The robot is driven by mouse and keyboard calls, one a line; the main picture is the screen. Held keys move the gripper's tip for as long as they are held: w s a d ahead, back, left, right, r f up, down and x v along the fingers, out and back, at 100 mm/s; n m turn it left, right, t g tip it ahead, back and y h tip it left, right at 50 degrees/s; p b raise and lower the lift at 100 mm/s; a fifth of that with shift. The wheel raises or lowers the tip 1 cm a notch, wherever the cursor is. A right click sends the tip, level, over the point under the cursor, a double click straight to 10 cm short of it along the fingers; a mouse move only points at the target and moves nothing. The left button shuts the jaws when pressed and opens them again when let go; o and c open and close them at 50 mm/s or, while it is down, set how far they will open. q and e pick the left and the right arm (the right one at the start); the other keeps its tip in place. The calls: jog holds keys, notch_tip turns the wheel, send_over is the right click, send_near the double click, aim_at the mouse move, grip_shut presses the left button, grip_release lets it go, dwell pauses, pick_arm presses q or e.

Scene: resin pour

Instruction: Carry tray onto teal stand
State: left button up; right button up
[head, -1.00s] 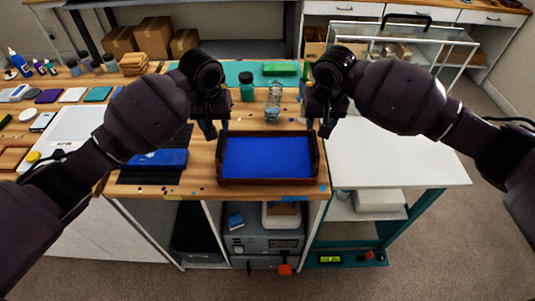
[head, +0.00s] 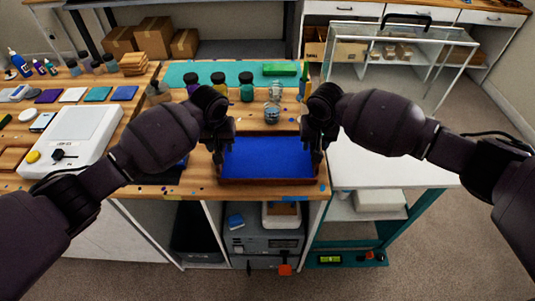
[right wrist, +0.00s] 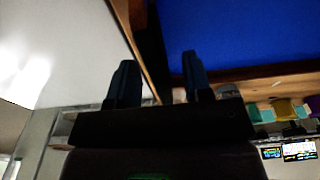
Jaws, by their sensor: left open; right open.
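The tray (head: 268,182) is a dark brown frame with a bright blue inside, flat at the front of the wooden bench. My left gripper (head: 218,166) is open at its left side wall, and my right gripper (head: 317,166) is open at its right side wall. In the right wrist view, the open fingers of my right gripper (right wrist: 158,75) appear on either side of a dark tray wall beside the blue inside (right wrist: 240,35); contact cannot be told. The teal stand (head: 385,163), with a white top and teal legs, is right of the bench.
A glass jar (head: 272,113) and several dark-capped bottles (head: 246,90) stand behind the tray. A white scale (head: 75,140) is at left. The stand's top is clear. A glass-sided case (head: 395,70) stands behind it.

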pick_arm(q)
grip_shut()
pick_arm(e)
grip_shut()
pick_arm(q)
jog(key=shift+r, duration=0.2)
pick_arm(e)
jog(key=shift+r, duration=0.15)
